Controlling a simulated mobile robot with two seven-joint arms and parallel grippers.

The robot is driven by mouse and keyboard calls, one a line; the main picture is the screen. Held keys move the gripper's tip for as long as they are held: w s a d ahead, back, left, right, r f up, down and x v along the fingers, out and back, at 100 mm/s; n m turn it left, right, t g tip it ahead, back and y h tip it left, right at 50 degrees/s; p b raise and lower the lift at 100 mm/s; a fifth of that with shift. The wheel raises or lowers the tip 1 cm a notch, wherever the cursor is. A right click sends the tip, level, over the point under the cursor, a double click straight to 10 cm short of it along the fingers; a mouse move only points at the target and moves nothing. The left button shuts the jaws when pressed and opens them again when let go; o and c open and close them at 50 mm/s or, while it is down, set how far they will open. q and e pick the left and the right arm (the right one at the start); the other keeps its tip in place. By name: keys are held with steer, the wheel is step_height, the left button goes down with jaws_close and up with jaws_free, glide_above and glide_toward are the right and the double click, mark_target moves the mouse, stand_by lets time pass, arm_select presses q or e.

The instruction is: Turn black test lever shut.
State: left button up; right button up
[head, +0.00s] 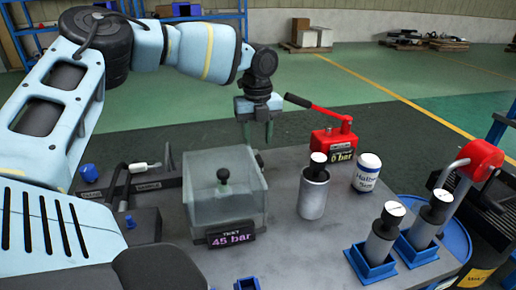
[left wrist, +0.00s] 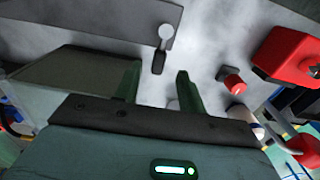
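In the left wrist view a lever with a black grip (left wrist: 158,64) and a pale round pivot sits on a dark plate, just beyond my fingertips; no label on it is readable. I cannot pick out this same lever surely in the head view. My left gripper (head: 257,134) hangs behind the clear box, with its green fingers pointing down. In the left wrist view the left gripper (left wrist: 158,85) shows its two fingers apart, nothing between them, and no contact with the lever. A display (head: 231,235) on the clear box reads TEST 45 bar. My right gripper is not in view.
The clear box (head: 200,205) holds a black-knobbed part (head: 223,176). A red hand pump (head: 333,145) reads 0 bar. A gauge cylinder (head: 314,190) and white can (head: 367,172) stand at right. More levers line the left (head: 115,182). Two gauges stand in blue holders (head: 370,265).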

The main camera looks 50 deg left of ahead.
mark_target(258, 156)
arm_select(q)
steer(key=shift+f, duration=2.75)
jaws_close()
